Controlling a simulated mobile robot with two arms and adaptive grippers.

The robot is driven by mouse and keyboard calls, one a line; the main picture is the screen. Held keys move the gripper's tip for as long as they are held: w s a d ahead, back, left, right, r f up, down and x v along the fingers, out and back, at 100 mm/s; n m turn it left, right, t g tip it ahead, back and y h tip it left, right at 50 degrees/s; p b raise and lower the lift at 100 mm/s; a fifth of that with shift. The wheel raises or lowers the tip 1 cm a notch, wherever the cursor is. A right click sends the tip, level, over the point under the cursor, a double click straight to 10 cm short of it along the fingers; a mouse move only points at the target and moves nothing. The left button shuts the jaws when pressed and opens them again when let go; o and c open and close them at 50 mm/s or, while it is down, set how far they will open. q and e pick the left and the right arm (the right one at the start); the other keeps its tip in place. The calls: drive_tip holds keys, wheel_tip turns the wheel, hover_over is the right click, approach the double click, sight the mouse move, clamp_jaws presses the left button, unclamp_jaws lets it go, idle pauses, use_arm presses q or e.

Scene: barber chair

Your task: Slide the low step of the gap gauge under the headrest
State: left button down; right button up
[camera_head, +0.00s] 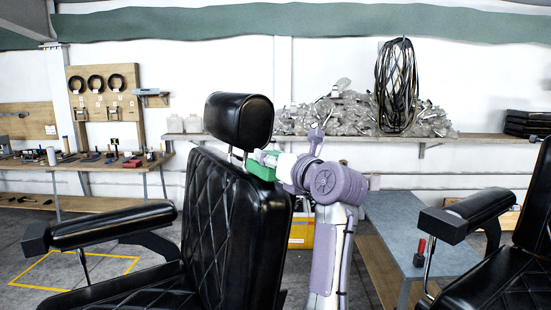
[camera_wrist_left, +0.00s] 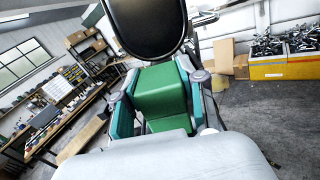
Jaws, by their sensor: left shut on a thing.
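The black padded headrest (camera_head: 238,120) stands on thin metal posts above the backrest (camera_head: 235,215) of the barber chair, with a narrow gap between. The green gap gauge (camera_head: 262,169) is at the right end of this gap, beside the posts. My left gripper (camera_head: 272,160) is shut on it from the right. In the left wrist view the stepped green gauge (camera_wrist_left: 160,92) sits between the teal finger pads, and the headrest (camera_wrist_left: 147,25) is just beyond and above it. I cannot tell whether gauge and headrest touch. My right gripper is not in view.
A black armrest (camera_head: 110,226) reaches out at the left. A second black chair (camera_head: 510,260) stands at the right near a grey-topped table (camera_head: 400,225). A wall shelf (camera_head: 370,138) with clear bags and a tool bench (camera_head: 90,162) are behind.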

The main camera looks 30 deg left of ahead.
use_arm(q)
drive_tip(key=shift+x, duration=2.1)
drive_tip(key=c, duration=0.6)
unclamp_jaws()
drive_tip(key=shift+f, duration=0.1)
drive_tip(key=shift+b+v, duration=0.85)
drive_tip(key=shift+v, duration=3)
drive_tip(key=shift+w, duration=0.1)
drive_tip(key=shift+r, duration=0.25)
